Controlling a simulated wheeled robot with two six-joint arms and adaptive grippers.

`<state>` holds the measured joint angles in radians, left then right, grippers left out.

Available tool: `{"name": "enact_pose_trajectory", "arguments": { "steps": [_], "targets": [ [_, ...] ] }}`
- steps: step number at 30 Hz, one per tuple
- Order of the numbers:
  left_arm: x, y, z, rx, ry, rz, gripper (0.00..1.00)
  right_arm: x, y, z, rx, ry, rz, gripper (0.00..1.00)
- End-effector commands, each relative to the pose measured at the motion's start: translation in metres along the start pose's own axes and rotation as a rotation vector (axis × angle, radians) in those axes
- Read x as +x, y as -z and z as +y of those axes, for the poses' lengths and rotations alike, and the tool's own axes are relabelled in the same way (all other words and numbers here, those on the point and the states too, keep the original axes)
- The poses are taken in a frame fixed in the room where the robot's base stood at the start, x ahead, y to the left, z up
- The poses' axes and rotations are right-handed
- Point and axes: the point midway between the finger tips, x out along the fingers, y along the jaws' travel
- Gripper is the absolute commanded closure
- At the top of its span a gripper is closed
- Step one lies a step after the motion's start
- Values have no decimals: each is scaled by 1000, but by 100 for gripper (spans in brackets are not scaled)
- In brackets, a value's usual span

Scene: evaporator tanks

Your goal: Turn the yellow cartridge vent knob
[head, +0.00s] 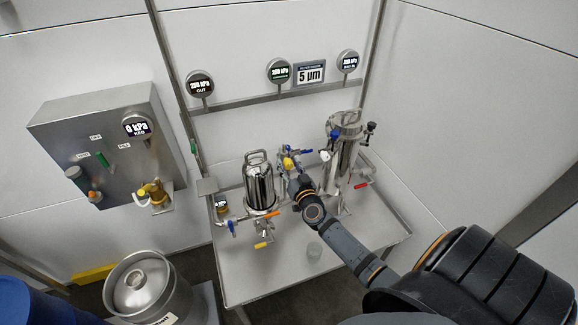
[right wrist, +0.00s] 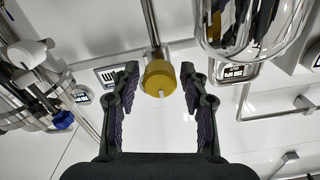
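A round yellow knob (right wrist: 160,77) with a pale pointer mark sits at the end of a metal pipe in the right wrist view. It lies between the two fingertips of my right gripper (right wrist: 159,90), which is open, with a gap on each side. In the head view the yellow knob (head: 288,163) is at the middle of the bench, near blue fittings. My right gripper (head: 293,178) is right in front of it, and its fingers are hard to make out there. My left gripper is not in view.
A shiny steel housing (head: 259,187) stands left of my right gripper and a taller steel filter housing (head: 343,150) stands right of it. Orange and red valve handles stick out nearby.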

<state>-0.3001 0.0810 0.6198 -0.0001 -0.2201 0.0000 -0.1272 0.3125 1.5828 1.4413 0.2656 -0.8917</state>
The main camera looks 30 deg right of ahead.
Motion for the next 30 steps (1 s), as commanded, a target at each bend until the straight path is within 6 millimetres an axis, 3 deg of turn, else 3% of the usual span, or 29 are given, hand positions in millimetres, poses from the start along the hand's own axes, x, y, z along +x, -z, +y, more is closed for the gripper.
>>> {"name": "enact_pose_trajectory", "arguments": {
  "steps": [1,9,20,30],
  "targets": [
    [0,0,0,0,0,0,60,0,0,0,0,0,0,66],
    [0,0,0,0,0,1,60,0,0,0,0,0,0,100],
    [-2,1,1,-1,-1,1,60,0,0,0,75,0,-1,100],
    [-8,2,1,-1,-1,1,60,0,0,0,345,0,-1,100]
  ]
}}
